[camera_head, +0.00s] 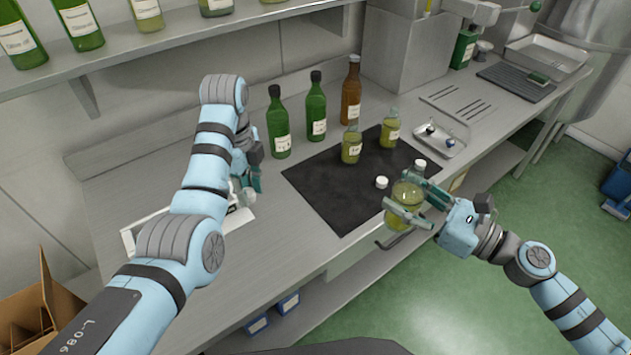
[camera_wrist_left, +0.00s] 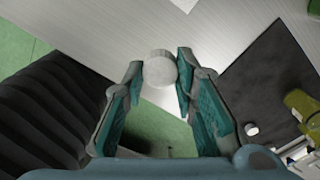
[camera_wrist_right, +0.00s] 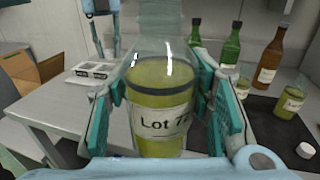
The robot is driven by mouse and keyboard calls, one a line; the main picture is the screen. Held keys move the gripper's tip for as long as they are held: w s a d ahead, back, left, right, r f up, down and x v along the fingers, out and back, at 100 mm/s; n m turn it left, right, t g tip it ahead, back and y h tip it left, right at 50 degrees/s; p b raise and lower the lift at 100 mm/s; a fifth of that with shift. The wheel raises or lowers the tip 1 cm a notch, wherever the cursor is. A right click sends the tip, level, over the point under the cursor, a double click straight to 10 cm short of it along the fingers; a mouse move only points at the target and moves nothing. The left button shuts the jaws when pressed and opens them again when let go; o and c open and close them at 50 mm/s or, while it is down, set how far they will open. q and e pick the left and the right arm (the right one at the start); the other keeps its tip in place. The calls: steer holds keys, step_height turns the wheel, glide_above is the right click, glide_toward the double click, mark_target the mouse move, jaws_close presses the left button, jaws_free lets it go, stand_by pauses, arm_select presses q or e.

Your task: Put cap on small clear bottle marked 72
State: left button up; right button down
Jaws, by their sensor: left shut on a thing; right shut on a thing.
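My right gripper (camera_head: 412,212) is shut on a clear bottle (camera_head: 405,194) of yellow-green oil, held upright in front of the worktop edge. In the right wrist view, the bottle (camera_wrist_right: 163,95) sits between the fingers; its label reads "Lot 7" and a partly hidden digit. Its neck top is out of that view. My left gripper (camera_head: 250,178) is over the left part of the worktop. In the left wrist view, it is shut on a round white cap (camera_wrist_left: 160,70) at the fingertips.
Two small oil bottles (camera_head: 351,148) (camera_head: 390,132) and white caps (camera_head: 382,182) (camera_head: 420,164) stand on or near the dark mat (camera_head: 335,200). Tall green bottles (camera_head: 279,130) and a brown bottle (camera_head: 351,95) stand behind. A metal tray (camera_head: 440,138) is at right, a white holder (camera_head: 128,240) at left.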

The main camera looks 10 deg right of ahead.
arm_select(q)
steer(key=shift+r+p, duration=0.6)
steer(key=shift+r, duration=0.15)
steer(key=shift+r+p, duration=0.65)
steer(key=shift+p, duration=0.05)
arm_select(e)
steer(key=w+d+m+t+h, duration=0.2)
steer(key=w+m+h, duration=0.1)
steer(key=w, duration=0.5)
steer(key=w+d+m+t+h, duration=0.15)
steer(key=w+h, duration=0.25)
steer(key=w, duration=0.5)
arm_select(q)
steer(key=shift+r+p, duration=1.05)
arm_select(e)
steer(key=w+a+r, duration=0.2)
steer(key=w+a, duration=0.3)
steer(key=a, duration=0.3)
steer(key=w+a+r, duration=0.2)
steer(key=w+a, duration=0.3)
steer(key=a, duration=0.3)
steer(key=shift+w+m, duration=0.3)
steer(key=shift+m, duration=0.05)
steer(key=shift+t, duration=0.25)
